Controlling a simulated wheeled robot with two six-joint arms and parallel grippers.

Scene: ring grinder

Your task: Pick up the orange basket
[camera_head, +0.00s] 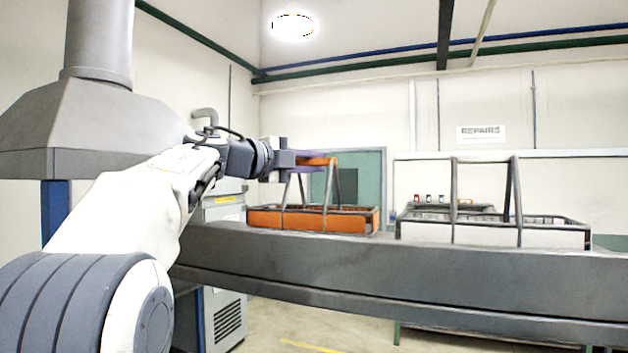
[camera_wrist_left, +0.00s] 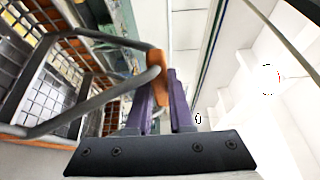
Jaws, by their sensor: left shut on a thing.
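The orange basket (camera_head: 349,222) stands on a long grey beam, with grey handle posts and an orange grip (camera_head: 318,161) across the top. My left gripper (camera_head: 306,158) is at the top of this handle, its purple fingers shut on the orange grip. In the left wrist view the purple fingers (camera_wrist_left: 168,100) are at the orange grip (camera_wrist_left: 158,70), and the grey handle bars run off to the left. The basket looks level and at the beam's top; I cannot tell whether it touches the beam. My right gripper is not in view.
A white basket (camera_head: 480,236) with grey handle posts stands on the same grey beam (camera_head: 400,270) to the right. A grey machine cabinet (camera_head: 224,300) is below and behind the beam at left. Small bottles (camera_head: 428,198) stand farther back. There is a gap between the two baskets.

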